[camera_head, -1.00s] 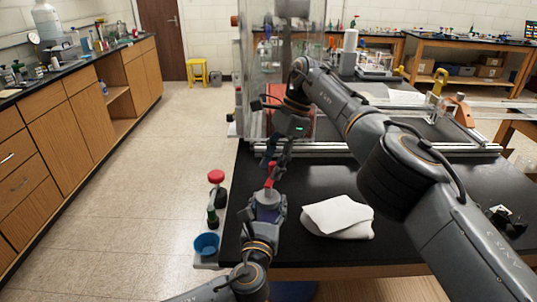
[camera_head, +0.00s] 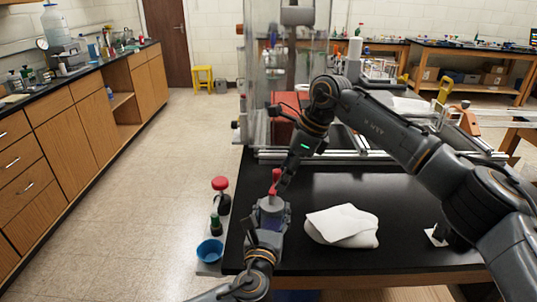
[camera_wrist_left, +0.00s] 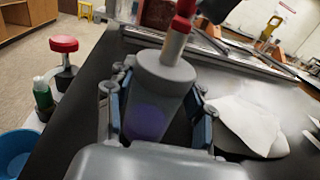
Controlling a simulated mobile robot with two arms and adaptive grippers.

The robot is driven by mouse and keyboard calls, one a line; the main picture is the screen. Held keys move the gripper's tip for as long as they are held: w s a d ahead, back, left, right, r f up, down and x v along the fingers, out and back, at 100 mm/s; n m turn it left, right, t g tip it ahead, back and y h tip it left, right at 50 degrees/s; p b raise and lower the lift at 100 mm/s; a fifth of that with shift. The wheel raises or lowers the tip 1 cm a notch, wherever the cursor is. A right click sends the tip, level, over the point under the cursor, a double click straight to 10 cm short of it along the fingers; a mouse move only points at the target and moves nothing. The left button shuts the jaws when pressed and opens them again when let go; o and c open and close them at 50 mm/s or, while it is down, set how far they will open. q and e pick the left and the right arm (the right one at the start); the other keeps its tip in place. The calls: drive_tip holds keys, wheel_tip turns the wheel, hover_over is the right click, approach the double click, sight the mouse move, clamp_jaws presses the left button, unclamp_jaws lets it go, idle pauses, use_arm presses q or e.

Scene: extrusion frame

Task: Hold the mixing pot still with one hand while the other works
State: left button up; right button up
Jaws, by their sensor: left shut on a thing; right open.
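The grey mixing pot (camera_head: 271,214) stands at the left front edge of the black bench. In the left wrist view the pot (camera_wrist_left: 166,78) has a shaft with a red handle (camera_wrist_left: 183,18) rising from it, leaning a little right. My left gripper (camera_wrist_left: 155,105) is shut on the pot, a finger on each side. In the head view the red handle (camera_head: 275,176) sticks up above the pot. My right gripper (camera_head: 284,182) is open and comes down from the upper right beside the red handle. I cannot tell if it touches the handle.
A folded white cloth (camera_head: 343,226) lies right of the pot. Left of the bench are a red-topped item (camera_head: 220,184), a green bottle (camera_head: 215,224) and a blue bowl (camera_head: 209,250). A clear panelled enclosure (camera_head: 258,75) and metal rails stand behind. The bench between is clear.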

drive_tip(key=s+a+m+t+h, duration=0.1)
drive_tip(key=s+m+t+h, duration=0.15)
drive_tip(key=m, duration=0.85)
drive_tip(key=s+a+m+t+h, duration=0.1)
drive_tip(key=s+m+h, duration=0.25)
drive_tip(key=m, duration=0.75)
drive_tip(key=v, duration=1.1)
drive_tip(key=shift+r, duration=0.45)
drive_tip(key=shift+a, duration=0.1)
drive_tip(key=w+d+n+y, duration=0.1)
drive_tip(key=w+d+n, duration=0.1)
drive_tip(key=w+n, duration=0.4)
drive_tip(key=shift+m+t, duration=0.25)
drive_tip(key=shift+m, duration=0.25)
drive_tip(key=x, duration=1.2)
drive_tip(key=shift+w+a+f, duration=0.1)
drive_tip(key=shift+w+a, duration=0.2)
drive_tip(key=shift+a, duration=0.05)
drive_tip(key=shift+c, duration=0.5)
clamp_jaws()
